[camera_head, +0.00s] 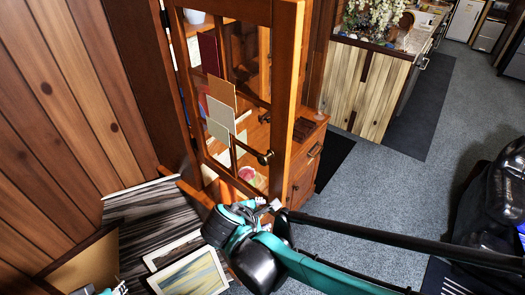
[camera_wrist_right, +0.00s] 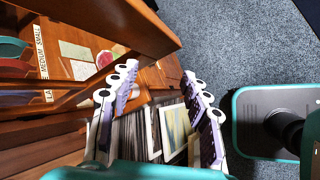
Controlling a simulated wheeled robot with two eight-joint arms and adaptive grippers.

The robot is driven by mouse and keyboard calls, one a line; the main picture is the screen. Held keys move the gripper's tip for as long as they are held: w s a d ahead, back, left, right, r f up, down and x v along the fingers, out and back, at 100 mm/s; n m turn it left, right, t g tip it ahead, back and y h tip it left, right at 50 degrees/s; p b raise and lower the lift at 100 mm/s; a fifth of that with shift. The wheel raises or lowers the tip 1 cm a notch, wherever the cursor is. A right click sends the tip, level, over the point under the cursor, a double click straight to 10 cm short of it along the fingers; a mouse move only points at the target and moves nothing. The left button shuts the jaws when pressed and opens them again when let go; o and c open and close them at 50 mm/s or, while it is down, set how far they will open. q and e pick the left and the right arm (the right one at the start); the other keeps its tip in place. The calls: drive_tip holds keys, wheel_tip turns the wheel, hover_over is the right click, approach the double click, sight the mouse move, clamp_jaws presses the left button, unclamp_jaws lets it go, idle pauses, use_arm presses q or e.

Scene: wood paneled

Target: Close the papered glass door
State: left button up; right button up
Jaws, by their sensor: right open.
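The papered glass door (camera_head: 284,95) is a wood-framed door with glass panes and several coloured sheets on it. It stands open, swung out from the cabinet, with a dark knob and bar on its free side. My right gripper (camera_head: 266,204) is open and empty near the door's lower free corner. In the right wrist view its two fingers (camera_wrist_right: 162,78) are spread, with the door's wooden frame (camera_wrist_right: 125,22) just beyond the tips. I cannot tell whether they touch.
The wooden cabinet (camera_head: 303,172) has a drawer and a lower door right of the open door. Framed pictures (camera_head: 190,276) and dark striped boards (camera_head: 150,215) lean at the lower left, by the panelled wall. A shiny black object (camera_head: 500,195) stands far right.

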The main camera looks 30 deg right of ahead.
wheel_tip(320, 180, up, 8)
drive_tip(key=w+n+h+p, duration=0.2)
drive_tip(key=n+h+p, duration=0.1)
drive_tip(key=n+h, duration=0.25)
drive_tip(key=n+t+h+p, duration=0.1)
drive_tip(key=n+h+p, duration=0.2)
drive_tip(key=n+h, duration=0.25)
approach(261, 162)
drive_tip(key=d, duration=0.3)
drive_tip(key=shift+y, duration=0.3)
drive_tip(key=x, duration=0.5)
drive_tip(key=w+x, duration=0.1)
drive_tip(key=x, duration=0.1)
drive_tip(key=shift+d+r, duration=0.2)
clamp_jaws()
